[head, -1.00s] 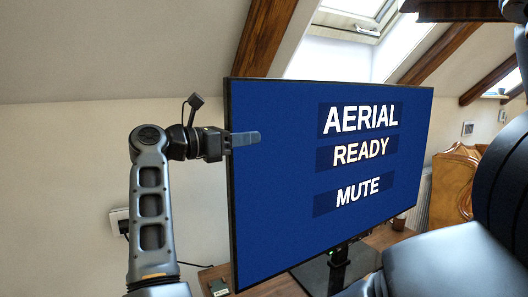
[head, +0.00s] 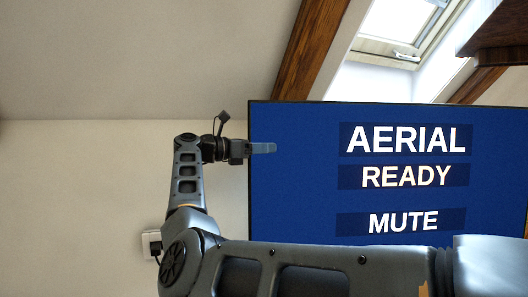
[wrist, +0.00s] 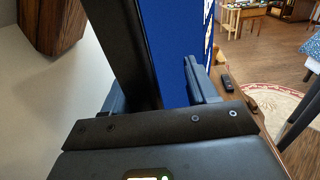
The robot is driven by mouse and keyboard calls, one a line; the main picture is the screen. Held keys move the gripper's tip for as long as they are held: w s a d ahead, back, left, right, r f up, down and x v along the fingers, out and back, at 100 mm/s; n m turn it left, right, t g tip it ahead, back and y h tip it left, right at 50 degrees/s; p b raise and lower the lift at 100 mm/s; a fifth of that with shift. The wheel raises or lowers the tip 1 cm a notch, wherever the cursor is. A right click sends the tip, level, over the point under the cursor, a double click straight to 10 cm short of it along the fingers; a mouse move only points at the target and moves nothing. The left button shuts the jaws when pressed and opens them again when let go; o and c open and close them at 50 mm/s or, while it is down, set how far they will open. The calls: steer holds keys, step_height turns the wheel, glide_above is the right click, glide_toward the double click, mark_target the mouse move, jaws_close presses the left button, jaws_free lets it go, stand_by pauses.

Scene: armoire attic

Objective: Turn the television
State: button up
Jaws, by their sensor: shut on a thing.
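The television (head: 300,190) fills the right half of the head view, its blue screen reading AERIAL, READY and MUTE. It faces me nearly square on. My gripper (head: 262,148) is at its left edge, with one finger in front of the screen. In the wrist view my gripper (wrist: 160,92) has a finger on each side of the television's edge (wrist: 122,50), shut on it. The screen's blue face (wrist: 175,40) shows on the right side. My arm hides the bottom of the television and its stand in the head view.
A plain wall (head: 80,190) with a socket and plug (head: 153,243) is to the left. In the wrist view, a wooden beam (wrist: 55,20) is at upper left, and a dark remote (wrist: 227,82) and a round rug (wrist: 275,100) lie to the right.

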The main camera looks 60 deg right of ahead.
steer(key=shift+o, duration=0.2)
steer(key=shift+w+d, duration=0.15)
steer(key=shift+d, duration=0.65)
steer(key=shift+f, duration=0.1)
steer(key=o, duration=0.9)
steer(key=v, duration=0.8)
